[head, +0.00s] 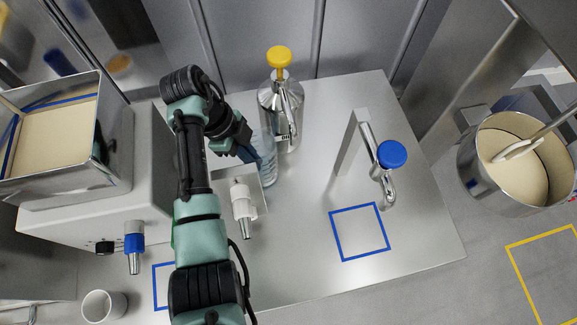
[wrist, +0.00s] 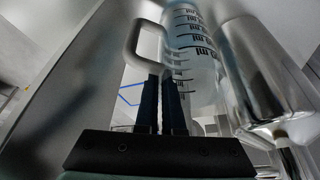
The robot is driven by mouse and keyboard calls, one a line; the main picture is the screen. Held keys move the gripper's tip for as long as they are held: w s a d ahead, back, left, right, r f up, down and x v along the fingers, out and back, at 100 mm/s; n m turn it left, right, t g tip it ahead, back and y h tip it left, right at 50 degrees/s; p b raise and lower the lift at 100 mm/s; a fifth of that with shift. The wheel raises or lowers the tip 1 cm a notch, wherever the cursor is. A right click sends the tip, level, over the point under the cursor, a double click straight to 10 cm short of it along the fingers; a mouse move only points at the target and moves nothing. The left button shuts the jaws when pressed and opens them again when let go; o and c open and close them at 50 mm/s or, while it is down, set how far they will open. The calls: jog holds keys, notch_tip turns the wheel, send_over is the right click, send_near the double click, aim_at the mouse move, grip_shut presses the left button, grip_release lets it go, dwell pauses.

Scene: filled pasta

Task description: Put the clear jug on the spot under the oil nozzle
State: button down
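The clear jug (head: 266,165) stands upright beside a steel bottle with a yellow top (head: 283,110), partly hidden by my gripper (head: 247,155). In the wrist view the jug (wrist: 192,45) shows dark graduation marks and a pale loop handle (wrist: 133,45). My gripper's dark fingers (wrist: 161,85) are close together at the handle's lower part and look shut on it. I cannot tell whether the jug's base touches the worktop. A blue-capped tap (head: 391,155) stands at right above a blue square (head: 360,232). I cannot tell which nozzle is for oil.
A white nozzle (head: 240,197) stands just in front of the jug. At left is a machine with a blue-collared nozzle (head: 134,245), a partly hidden blue outline (head: 160,285) and a white cup (head: 103,306). A steel pot (head: 480,190) is at right. The worktop's middle is clear.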

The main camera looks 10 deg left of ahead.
jog(key=d+p, duration=0.4)
jog(key=d, duration=0.3)
jog(key=shift+s+d+f, duration=0.3)
jog(key=shift+s+d, duration=0.05)
jog(key=shift+s, duration=0.1)
jog(key=c, duration=1)
grip_release()
jog(key=v, duration=1.2)
